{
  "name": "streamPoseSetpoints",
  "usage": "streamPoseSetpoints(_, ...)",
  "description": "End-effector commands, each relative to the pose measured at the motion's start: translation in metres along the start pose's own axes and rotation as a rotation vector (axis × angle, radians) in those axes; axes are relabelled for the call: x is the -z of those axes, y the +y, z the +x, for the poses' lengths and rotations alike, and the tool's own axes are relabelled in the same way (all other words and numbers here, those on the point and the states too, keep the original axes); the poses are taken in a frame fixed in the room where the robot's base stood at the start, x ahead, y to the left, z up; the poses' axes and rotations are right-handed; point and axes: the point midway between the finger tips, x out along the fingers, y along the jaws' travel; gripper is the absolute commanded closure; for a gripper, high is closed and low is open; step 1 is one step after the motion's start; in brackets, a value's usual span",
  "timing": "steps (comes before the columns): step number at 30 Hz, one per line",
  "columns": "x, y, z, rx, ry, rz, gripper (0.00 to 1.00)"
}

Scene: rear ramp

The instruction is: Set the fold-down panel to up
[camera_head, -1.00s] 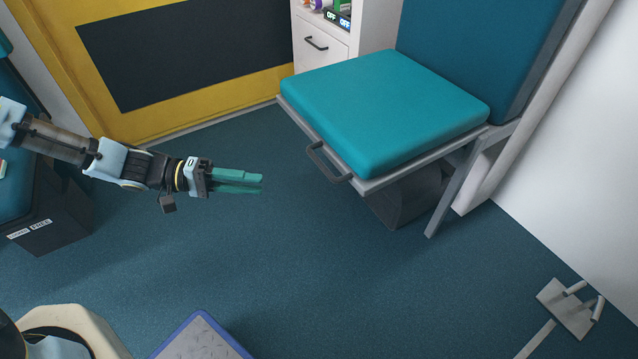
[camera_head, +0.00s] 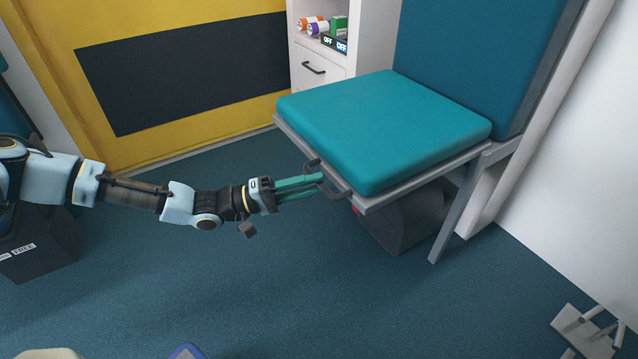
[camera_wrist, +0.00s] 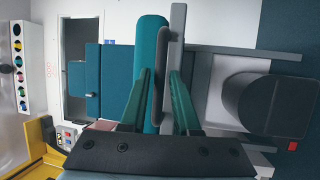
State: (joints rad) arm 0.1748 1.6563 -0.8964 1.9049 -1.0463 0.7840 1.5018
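The fold-down panel (camera_head: 385,130) is a seat with a teal cushion on a grey frame. It lies down, roughly level, in front of its blue backrest, and its cushion also shows edge-on in the wrist view (camera_wrist: 152,40). A dark bar handle (camera_head: 335,190) sits on its front edge. My gripper (camera_head: 319,182) is at this handle, coming from the left. In the wrist view its two teal fingers (camera_wrist: 160,78) stand apart, one on each side of the handle (camera_wrist: 159,62). I cannot tell whether either finger touches it.
A dark box (camera_head: 405,225) stands under the seat beside a grey support leg (camera_head: 452,215). A white cabinet (camera_head: 318,85) with a drawer is behind the seat. A grey pedal-like fitting (camera_head: 585,330) is at the lower right. The blue floor in front is mostly clear.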

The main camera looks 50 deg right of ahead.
Motion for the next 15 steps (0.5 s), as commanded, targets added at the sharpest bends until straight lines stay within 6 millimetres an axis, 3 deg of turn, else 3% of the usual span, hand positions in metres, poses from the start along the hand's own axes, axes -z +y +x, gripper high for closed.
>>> streamPoseSetpoints(6,0.000,0.000,0.017,0.000,0.000,0.000,0.70)
streamPoseSetpoints(15,0.000,0.000,0.018,0.001,0.000,0.001,0.71)
